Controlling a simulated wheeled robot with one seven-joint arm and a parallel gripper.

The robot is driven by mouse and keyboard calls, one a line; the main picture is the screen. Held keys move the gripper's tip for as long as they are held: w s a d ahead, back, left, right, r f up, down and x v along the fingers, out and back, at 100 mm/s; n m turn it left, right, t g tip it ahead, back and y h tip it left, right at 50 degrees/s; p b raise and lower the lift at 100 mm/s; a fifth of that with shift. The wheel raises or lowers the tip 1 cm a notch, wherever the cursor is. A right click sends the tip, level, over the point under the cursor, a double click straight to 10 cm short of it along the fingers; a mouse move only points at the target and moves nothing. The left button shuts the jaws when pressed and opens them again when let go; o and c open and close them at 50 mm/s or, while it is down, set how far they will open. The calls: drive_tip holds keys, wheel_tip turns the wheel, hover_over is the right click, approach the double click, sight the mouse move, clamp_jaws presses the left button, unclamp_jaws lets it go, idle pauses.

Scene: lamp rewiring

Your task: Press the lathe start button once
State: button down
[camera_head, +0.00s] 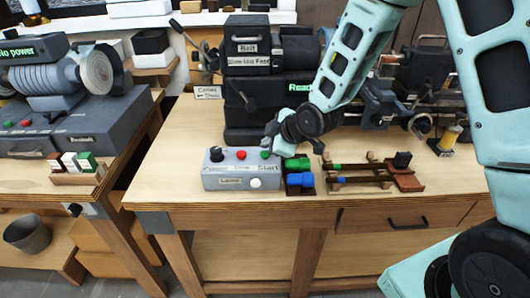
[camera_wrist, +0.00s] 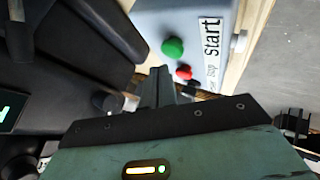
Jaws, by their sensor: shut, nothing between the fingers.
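The lathe start button is a green button (camera_head: 265,154) on top of a grey control box (camera_head: 213,182), by a "Start" label. In the wrist view the green button (camera_wrist: 173,48) lies just beyond my fingertips, beside the "Start" label (camera_wrist: 211,50). My gripper (camera_head: 270,142) is shut and empty, close to the green button at its far side. In the wrist view, my gripper (camera_wrist: 161,75) points at the box; a gap shows between fingertips and button, and I see no contact. The lathe (camera_head: 247,80) stands behind, with green "Ready" text on it.
A red button (camera_head: 241,155) and a black knob (camera_head: 216,154) share the box top; a white button (camera_head: 256,183) is on its front. Green (camera_head: 298,163) and blue (camera_head: 300,180) cylinders stand right of the box. Bare bench (camera_head: 175,165) lies to its left.

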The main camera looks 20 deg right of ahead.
drive_tip(key=shift+f, duration=0.1)
drive_tip(key=shift+f+b, duration=0.35)
drive_tip(key=shift+b, duration=0.15)
